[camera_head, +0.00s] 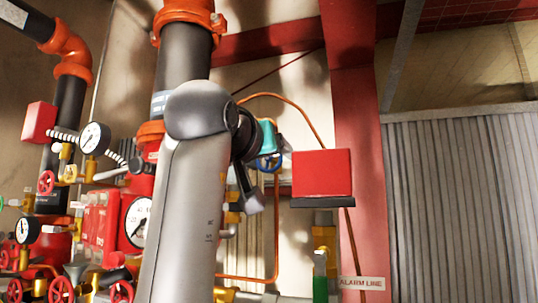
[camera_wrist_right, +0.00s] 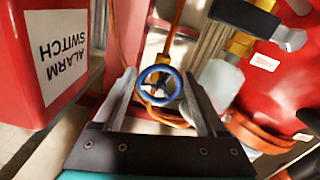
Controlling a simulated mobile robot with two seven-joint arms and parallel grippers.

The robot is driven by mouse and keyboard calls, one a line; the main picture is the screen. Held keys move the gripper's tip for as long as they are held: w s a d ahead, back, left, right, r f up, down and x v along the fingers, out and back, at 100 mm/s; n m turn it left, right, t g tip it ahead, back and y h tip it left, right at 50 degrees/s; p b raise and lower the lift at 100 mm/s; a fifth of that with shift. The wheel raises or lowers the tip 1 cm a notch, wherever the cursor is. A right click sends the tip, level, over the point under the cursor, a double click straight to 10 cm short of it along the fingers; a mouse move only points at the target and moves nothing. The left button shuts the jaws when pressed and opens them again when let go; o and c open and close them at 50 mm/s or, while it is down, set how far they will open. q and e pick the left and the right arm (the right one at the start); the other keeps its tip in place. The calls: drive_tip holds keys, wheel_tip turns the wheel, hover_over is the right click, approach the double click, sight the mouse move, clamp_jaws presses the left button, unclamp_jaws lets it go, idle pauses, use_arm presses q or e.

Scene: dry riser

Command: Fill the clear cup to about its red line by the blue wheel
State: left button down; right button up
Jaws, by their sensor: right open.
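The blue wheel (camera_wrist_right: 160,85) is a small spoked handwheel. It shows between the fingers of my right gripper (camera_wrist_right: 162,80), which is open; I cannot tell whether either finger touches it. In the head view the blue wheel (camera_head: 268,164) is partly hidden just below the teal body of my right gripper (camera_head: 270,150). A pale, translucent shape (camera_wrist_right: 221,82) right of the wheel in the right wrist view may be the clear cup. No red line or water level can be made out on it. My left gripper is not in view.
A red alarm switch box (camera_wrist_right: 55,55) stands close left of my right gripper in the wrist view; the red box (camera_head: 322,173) is right of it in the head view. Red equipment (camera_wrist_right: 285,75) crowds the right. Gauges (camera_head: 95,138), pipes and red handwheels fill the left.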

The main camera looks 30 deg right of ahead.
drive_tip(key=shift+c, duration=0.3)
drive_tip(key=c, duration=1)
drive_tip(key=shift+n+b, duration=0.4)
drive_tip(key=shift+n, duration=1.8)
drive_tip(key=o, duration=1.1)
drive_tip(key=shift+c, duration=0.2)
drive_tip(key=shift+a, duration=0.1)
drive_tip(key=b+v, duration=0.4)
drive_tip(key=v, duration=1.1)
drive_tip(key=shift+s+b, duration=0.15)
drive_tip(key=shift+b, duration=0.25)
